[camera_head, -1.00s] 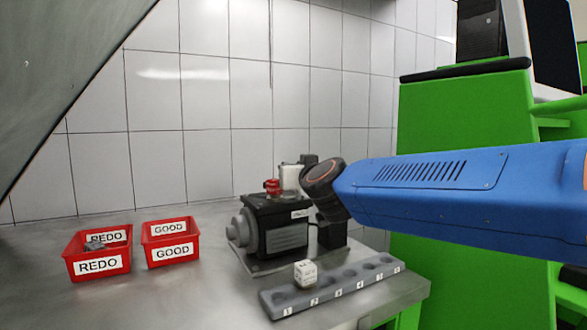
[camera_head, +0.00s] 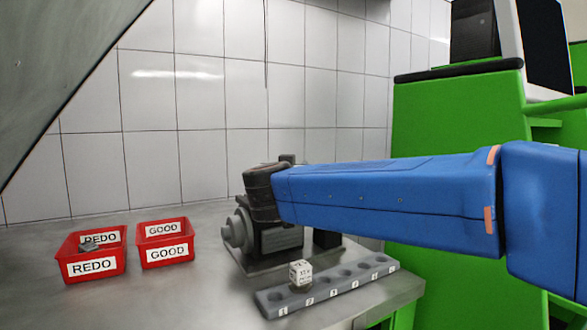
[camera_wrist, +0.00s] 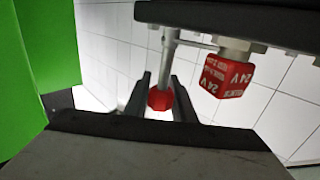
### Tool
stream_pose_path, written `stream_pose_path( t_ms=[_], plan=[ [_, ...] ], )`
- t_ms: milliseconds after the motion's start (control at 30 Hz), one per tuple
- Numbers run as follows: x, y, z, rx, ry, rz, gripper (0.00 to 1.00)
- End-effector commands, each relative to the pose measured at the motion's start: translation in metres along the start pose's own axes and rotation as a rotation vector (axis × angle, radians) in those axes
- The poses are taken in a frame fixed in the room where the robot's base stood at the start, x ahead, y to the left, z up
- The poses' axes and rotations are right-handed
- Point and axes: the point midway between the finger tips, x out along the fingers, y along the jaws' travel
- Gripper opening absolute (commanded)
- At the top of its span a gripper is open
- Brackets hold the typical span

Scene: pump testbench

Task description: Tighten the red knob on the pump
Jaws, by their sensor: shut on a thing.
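The pump (camera_head: 275,242) is a dark unit with a grey round end, standing on a plate on the metal table in the head view. My arm's dark wrist end covers its top there, and the red knob is hidden. In the wrist view the red knob (camera_wrist: 160,99) sits at the end of a thin metal rod. My gripper (camera_wrist: 160,92) has its two dark fingers on either side of the knob and is shut on it. The fingertips reach past the knob along the rod.
A red block marked 24V (camera_wrist: 227,76) hangs close beside the fingers in the wrist view. Red REDO (camera_head: 92,280) and GOOD (camera_head: 166,262) bins stand left.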

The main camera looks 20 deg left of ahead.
Motion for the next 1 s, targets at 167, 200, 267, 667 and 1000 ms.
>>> stream_pose_path(
  t_ms=[167,200,267,667,1000],
  plan=[
    [0.0000,0.0019,0.0001,0.000,0.000,0.069,0.01],
    [0.0001,0.0024,0.0001,0.001,0.000,0.079,0.01],
    [0.0001,0.0032,-0.0001,0.001,0.000,0.093,0.01],
    [-0.0001,0.0047,-0.0007,0.000,0.001,0.114,0.01],
    [0.0000,0.0046,-0.0006,0.000,0.001,0.113,0.42]
  ],
)
